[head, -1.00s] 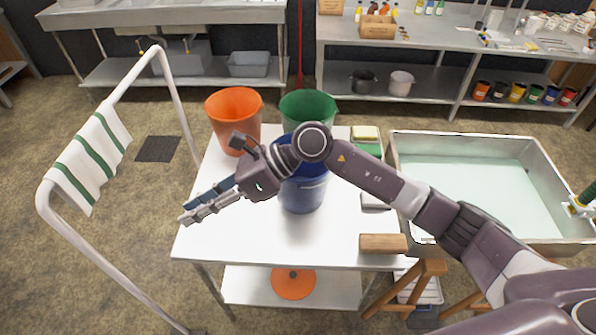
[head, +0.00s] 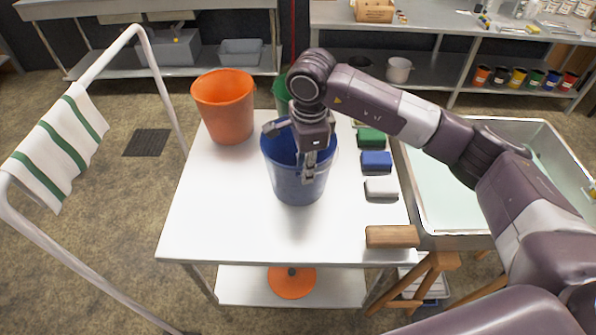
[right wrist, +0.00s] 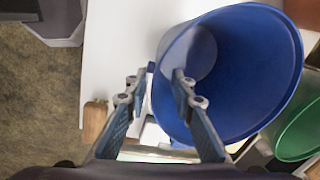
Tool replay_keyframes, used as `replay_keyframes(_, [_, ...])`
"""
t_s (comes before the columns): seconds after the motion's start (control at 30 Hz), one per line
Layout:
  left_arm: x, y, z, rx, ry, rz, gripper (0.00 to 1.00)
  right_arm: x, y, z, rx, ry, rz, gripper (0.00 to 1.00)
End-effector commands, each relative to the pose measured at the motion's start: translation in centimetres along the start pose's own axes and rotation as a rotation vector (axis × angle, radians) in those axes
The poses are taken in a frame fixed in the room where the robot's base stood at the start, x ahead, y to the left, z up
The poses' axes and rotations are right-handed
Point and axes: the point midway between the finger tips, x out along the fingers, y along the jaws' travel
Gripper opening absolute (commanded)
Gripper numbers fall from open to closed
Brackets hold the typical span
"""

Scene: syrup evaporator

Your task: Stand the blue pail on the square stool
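The blue pail (head: 296,180) stands upright on the white table (head: 215,225) and fills much of the right wrist view (right wrist: 240,70). My right gripper (head: 308,168) points down at the pail's mouth. In the wrist view its fingers (right wrist: 155,85) are spread, one apparently outside the rim and one overlapping the pail's opening; contact cannot be told. A wooden-legged piece (head: 436,262), perhaps the stool, shows partly beside the table at lower right; no square seat is clearly visible. My left gripper is not in view.
An orange pail (head: 226,108) and a mostly hidden green pail (head: 280,92) stand behind. Green, blue and white blocks (head: 376,161) and a wooden block (head: 391,236) line the right edge. A liquid-filled pan (head: 440,195) is right; a towel rail (head: 165,85) left. The table's front left is clear.

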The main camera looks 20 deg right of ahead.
Motion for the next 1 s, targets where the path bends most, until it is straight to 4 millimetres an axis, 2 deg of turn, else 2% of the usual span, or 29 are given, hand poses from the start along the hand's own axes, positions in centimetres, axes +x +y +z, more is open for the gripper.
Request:
replay_keyframes(0.27, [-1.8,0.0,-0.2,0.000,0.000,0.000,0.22,2.8,0.3,0.1,0.000,0.000,0.007,0.23])
replay_keyframes(0.4, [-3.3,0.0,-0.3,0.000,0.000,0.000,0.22,4.9,0.7,0.1,-0.001,0.000,0.008,0.23])
replay_keyframes(0.5, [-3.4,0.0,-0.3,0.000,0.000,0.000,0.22,6.4,0.6,0.1,0.001,-0.001,0.005,0.23])
replay_keyframes(0.63, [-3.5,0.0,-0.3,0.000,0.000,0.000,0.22,7.2,0.5,0.1,-0.001,-0.001,0.002,0.23])
replay_keyframes(0.83, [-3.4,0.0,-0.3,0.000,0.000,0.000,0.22,7.3,0.5,0.1,-0.001,-0.001,0.001,0.23])
replay_keyframes(1.0, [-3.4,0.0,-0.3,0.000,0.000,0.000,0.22,7.3,0.5,0.1,-0.001,-0.001,0.001,0.04])
